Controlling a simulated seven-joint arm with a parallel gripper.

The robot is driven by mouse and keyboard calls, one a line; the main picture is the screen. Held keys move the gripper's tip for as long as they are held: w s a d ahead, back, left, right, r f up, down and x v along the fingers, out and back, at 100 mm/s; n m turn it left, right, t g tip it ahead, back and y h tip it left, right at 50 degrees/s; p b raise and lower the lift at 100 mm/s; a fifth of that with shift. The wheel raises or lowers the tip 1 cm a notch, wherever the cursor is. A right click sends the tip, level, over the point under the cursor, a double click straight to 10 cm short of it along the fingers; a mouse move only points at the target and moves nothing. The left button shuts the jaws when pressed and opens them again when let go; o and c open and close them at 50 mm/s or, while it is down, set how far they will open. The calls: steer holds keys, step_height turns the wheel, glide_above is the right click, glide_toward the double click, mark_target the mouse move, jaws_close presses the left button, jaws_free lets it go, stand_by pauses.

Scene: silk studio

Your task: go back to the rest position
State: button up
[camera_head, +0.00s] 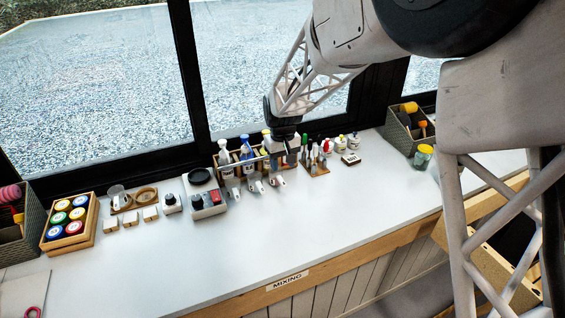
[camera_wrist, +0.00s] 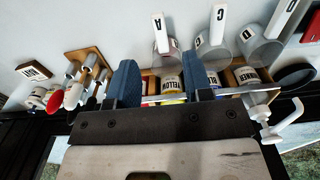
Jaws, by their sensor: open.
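My gripper (camera_head: 284,160) is over the bottle rack at the back of the counter, near the window. In the wrist view its two blue fingers (camera_wrist: 160,66) stand apart. A jar labelled YELLOW (camera_wrist: 172,84) shows between them in the rack; the fingers do not appear closed on it. Clear cups with white handles lettered A (camera_wrist: 160,34), C (camera_wrist: 217,27) and D (camera_wrist: 284,14) stand along the front of the rack.
A wooden stand with brushes or droppers (camera_head: 316,168) is just right of my gripper. A scale-like device (camera_head: 207,201) is left of the rack. A wooden box of coloured jars (camera_head: 48,239) is far left, a grey bin (camera_head: 396,132) right. The counter front (camera_head: 260,240) is clear.

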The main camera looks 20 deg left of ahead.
steer(key=shift+d+r, duration=0.1)
stand_by(0.3)
steer(key=s+d+r+m, duration=0.1)
steer(key=s+d+r, duration=0.3)
steer(key=d, duration=0.5)
steer(key=s+d+r+m+t, duration=0.1)
steer(key=s+d+r+m, duration=0.15)
steer(key=d+r, duration=0.55)
steer(key=s+d+r+m, duration=0.15)
steer(key=s+d, duration=0.25)
steer(key=d, duration=0.7)
steer(key=s+d+m, duration=0.2)
steer(key=s+d, duration=0.7)
steer(key=s, duration=0.2)
steer(key=s+d+r+m+t, duration=0.1)
steer(key=s+d+m, duration=0.1)
steer(key=s+d, duration=0.7)
steer(key=s, duration=0.3)
steer(key=shift+d+r+t, duration=0.15)
steer(key=shift+r+t, duration=0.15)
